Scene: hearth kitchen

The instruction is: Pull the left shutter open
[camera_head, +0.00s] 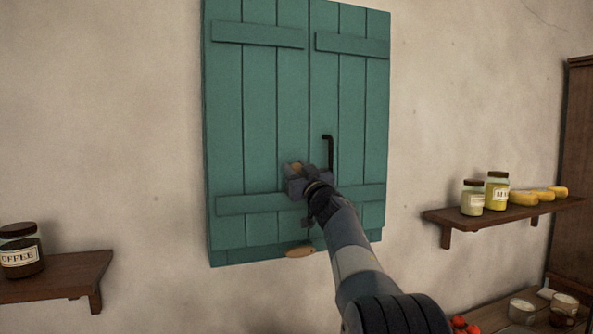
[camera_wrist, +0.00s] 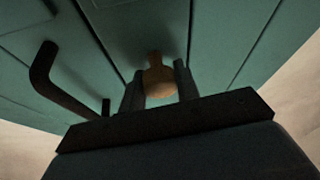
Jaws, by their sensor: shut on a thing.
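The left shutter (camera_head: 258,120) is the left leaf of a teal plank pair on the wall. It looks closed and level with the right shutter (camera_head: 352,95). My gripper (camera_head: 297,172) is at the lower right part of the left shutter, near the middle seam. In the wrist view, the fingers (camera_wrist: 158,88) are shut on a rounded wooden knob (camera_wrist: 158,72) that stands out from the planks. My gripper mostly hides the knob in the head view. A black bar handle (camera_head: 329,153) is on the right shutter, and it also shows in the wrist view (camera_wrist: 43,75).
A small wooden piece (camera_head: 300,251) sits at the shutters' bottom edge near the seam. A shelf with a coffee jar (camera_head: 20,250) is at lower left. A shelf (camera_head: 507,213) with jars is at right. Bare wall (camera_head: 110,110) lies left of the shutters.

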